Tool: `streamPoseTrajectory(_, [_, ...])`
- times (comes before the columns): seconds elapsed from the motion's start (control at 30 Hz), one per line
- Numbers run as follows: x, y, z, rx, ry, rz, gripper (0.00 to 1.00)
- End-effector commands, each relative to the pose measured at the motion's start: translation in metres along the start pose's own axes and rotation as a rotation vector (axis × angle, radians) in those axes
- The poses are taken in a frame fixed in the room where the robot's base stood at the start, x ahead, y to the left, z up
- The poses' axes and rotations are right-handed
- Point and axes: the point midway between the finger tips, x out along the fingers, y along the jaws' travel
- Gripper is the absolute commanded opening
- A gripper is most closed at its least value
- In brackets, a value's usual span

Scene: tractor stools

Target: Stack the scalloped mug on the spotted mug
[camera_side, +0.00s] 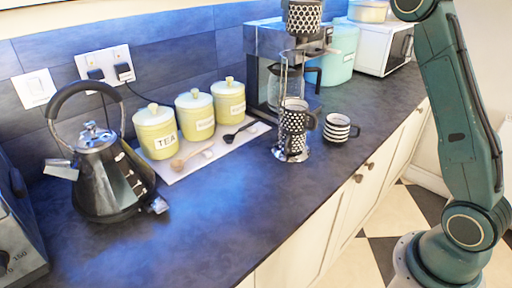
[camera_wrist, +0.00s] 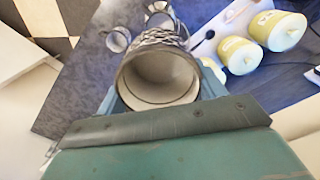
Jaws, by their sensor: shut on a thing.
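The scalloped mug (camera_side: 303,17), black and white, is at the top edge of the side view, high above the counter. In the wrist view, my gripper (camera_wrist: 160,88) is shut on this mug (camera_wrist: 158,40), with its open mouth facing the camera. The gripper itself is outside the side view.
A striped mug (camera_side: 338,127) stands just right of the spotted mug. A metal-framed vessel (camera_side: 283,80) and a coffee machine (camera_side: 262,55) are close by. Three yellow canisters (camera_side: 195,113) and a kettle (camera_side: 105,175) are farther left.

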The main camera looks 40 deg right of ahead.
Motion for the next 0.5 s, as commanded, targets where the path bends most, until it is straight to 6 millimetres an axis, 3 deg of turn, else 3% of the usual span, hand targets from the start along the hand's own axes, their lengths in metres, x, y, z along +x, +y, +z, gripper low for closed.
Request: streamPoseTrajectory(0.5, [0.044, -0.003, 0.002, 0.004, -0.002, 0.001, 0.39])
